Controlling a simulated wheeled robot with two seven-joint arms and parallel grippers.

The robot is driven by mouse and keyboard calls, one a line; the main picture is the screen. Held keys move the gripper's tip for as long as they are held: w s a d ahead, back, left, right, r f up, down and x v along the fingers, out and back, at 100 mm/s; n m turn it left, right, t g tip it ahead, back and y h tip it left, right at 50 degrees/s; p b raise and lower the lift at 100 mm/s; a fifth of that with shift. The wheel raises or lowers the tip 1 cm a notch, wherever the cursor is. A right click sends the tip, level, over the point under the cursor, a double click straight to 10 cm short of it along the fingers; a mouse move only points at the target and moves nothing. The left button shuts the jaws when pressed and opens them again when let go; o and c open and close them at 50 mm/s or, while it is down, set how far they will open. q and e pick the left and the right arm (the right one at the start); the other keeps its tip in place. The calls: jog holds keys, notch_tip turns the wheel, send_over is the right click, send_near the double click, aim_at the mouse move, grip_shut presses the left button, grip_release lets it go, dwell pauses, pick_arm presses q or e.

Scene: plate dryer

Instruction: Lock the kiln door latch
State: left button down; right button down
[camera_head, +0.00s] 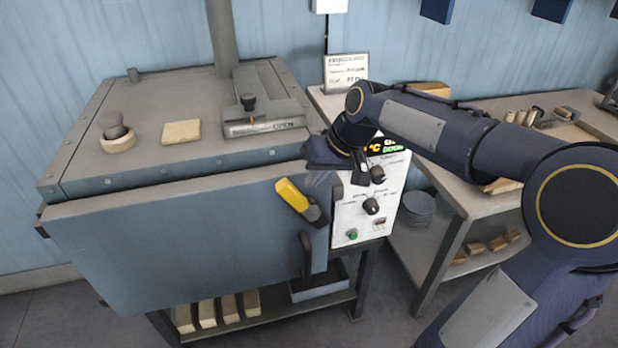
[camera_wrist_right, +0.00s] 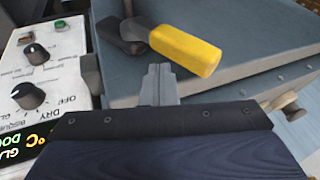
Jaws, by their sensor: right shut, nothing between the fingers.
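The kiln (camera_head: 180,160) stands at the left with its blue-grey front door (camera_head: 180,245). The latch (camera_head: 293,194) has a yellow grip and a dark end, and lies slanted at the door's upper right. It also shows in the wrist view (camera_wrist_right: 185,50), beyond my fingertips. My right gripper (camera_head: 320,182) is shut and empty, close above the latch's right side. Its fingers show in the wrist view (camera_wrist_right: 158,84), apart from the yellow grip there. I cannot tell whether the door is fully closed. My left gripper is not in view.
A control panel (camera_head: 351,222) with knobs is right of the door; it also shows in the wrist view (camera_wrist_right: 40,75). A dark door handle (camera_head: 306,256) hangs below the latch. A workbench (camera_head: 455,190) stands at right, partly behind my arm. Bricks (camera_head: 207,313) lie under the kiln.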

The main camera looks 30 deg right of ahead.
aim_at(296, 189)
jog(key=shift+w+a+f, duration=0.15)
jog(key=shift+a+f, duration=0.25)
jog(key=shift+a, duration=0.3)
jog(key=shift+a+h, duration=0.3)
jog(key=shift+w+a+p, duration=0.1)
jog(key=shift+a+p, duration=0.1)
jog(key=shift+p, duration=0.15)
jog(key=shift+w+a+f+g+h, duration=0.15)
jog(key=shift+a+g+h, duration=0.15)
jog(key=shift+a+h, duration=0.4)
jog(key=shift+w+a+f+n+g+h+b, duration=0.35)
jog(key=shift+a+f+h+b, duration=0.25)
jog(key=shift+a+f+h, duration=0.8)
jog(key=shift+w+a+f+n+g+h+b, duration=0.25)
jog(key=shift+a+f+h+b, duration=0.5)
jog(key=shift+h, duration=1.1)
jog(key=shift+w+a+f+n+g+h+b, duration=0.3)
jog(key=shift+a+f+n+h+b, duration=0.15)
jog(key=shift+a+f+h, duration=1.05)
jog(key=shift+s+d+r, duration=0.1)
jog(key=shift+d+r, duration=0.05)
jog(key=shift+d, duration=0.05)
